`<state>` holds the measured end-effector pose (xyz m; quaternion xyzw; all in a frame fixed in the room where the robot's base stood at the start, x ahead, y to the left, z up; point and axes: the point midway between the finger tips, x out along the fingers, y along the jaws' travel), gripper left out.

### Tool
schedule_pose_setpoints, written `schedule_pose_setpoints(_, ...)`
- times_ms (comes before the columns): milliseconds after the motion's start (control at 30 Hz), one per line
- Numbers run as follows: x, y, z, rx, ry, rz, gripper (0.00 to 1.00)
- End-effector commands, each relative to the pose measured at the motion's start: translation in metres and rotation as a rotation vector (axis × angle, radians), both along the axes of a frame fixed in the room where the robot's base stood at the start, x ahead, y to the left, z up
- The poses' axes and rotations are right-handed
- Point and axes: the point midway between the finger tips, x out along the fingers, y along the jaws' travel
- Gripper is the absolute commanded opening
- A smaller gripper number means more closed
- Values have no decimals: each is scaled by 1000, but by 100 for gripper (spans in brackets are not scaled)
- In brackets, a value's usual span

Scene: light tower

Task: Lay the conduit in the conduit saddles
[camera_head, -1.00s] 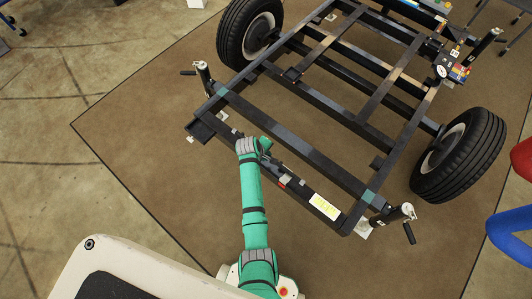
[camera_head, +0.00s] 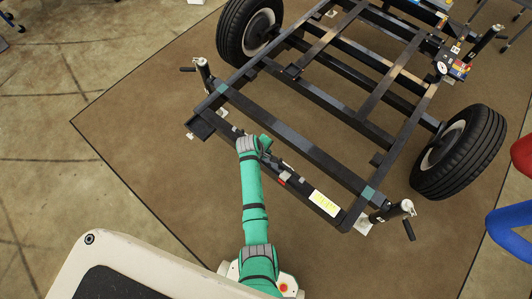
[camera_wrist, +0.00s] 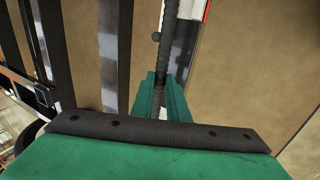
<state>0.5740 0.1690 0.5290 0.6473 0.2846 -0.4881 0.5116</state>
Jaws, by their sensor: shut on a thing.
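My gripper (camera_head: 266,147) is over the front beam (camera_head: 233,131) of the black trailer frame. In the wrist view its two green fingers (camera_wrist: 162,96) are shut on the conduit (camera_wrist: 170,45), a dark ribbed length running away from the fingers toward the top edge. The conduit appears close over the beam and roughly along it; I cannot tell whether it touches. The conduit saddles cannot be made out clearly; my gripper and the conduit cover part of the beam.
Jack stands rise at the left (camera_head: 204,73) and right (camera_head: 393,214) front corners. Two wheels (camera_head: 247,30) (camera_head: 458,152) flank the frame. The brown mat (camera_head: 140,130) in front is clear.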

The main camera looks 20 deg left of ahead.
Motion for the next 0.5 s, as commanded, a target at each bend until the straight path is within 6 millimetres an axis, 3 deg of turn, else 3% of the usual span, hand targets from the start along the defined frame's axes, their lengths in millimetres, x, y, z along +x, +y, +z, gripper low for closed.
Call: schedule_pose_setpoints(500, 0, 0, -12, 0, -1, 0, 0)
